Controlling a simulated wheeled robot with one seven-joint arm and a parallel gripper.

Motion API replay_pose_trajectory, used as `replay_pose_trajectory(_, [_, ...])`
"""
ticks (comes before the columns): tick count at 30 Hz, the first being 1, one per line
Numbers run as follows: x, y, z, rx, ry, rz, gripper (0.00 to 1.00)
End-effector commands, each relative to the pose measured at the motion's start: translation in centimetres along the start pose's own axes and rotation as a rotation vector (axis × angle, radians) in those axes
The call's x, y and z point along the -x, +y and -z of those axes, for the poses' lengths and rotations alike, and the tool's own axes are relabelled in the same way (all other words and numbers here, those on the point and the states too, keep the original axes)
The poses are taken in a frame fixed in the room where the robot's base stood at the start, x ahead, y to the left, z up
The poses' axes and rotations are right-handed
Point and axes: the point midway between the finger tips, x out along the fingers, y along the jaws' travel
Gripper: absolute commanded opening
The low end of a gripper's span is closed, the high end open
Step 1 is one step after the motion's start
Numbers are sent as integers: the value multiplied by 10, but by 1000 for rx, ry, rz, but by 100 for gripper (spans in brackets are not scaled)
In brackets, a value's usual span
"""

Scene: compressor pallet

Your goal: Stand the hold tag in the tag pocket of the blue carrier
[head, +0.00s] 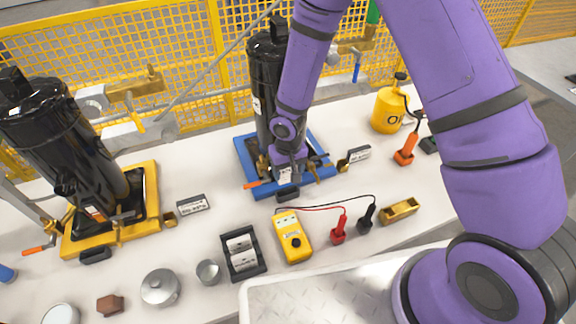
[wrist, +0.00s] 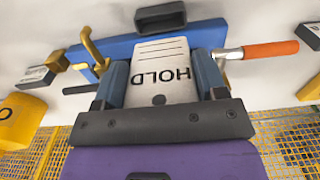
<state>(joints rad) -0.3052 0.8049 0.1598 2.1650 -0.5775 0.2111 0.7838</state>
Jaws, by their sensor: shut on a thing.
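The hold tag (wrist: 162,75) is a white plate with "HOLD" and dark lines on it. My gripper (wrist: 163,85) is shut on it, one finger at each side; in the head view my gripper (head: 290,168) is over the front of the blue carrier (head: 246,163). The blue carrier also shows in the wrist view (wrist: 125,46) and bears a black compressor (head: 266,75). The tag pocket (wrist: 161,18) is a dark open frame just beyond the tag's far edge, apart from it in the picture. The pocket also shows in the head view (head: 288,194). The tag's height above it is unclear.
An orange-handled lever (wrist: 270,49) and a brass hook (wrist: 95,50) flank the tag. A yellow carrier (head: 150,180) with another compressor stands left. A yellow meter (head: 293,237) and a black tray (head: 260,265) lie in front. Yellow mesh fencing (head: 200,50) stands behind.

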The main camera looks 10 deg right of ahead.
Motion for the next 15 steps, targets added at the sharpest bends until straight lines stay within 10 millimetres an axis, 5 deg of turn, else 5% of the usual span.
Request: replay_pose_trajectory(15, [-36, 0, 0, 0, -1, -1, 43])
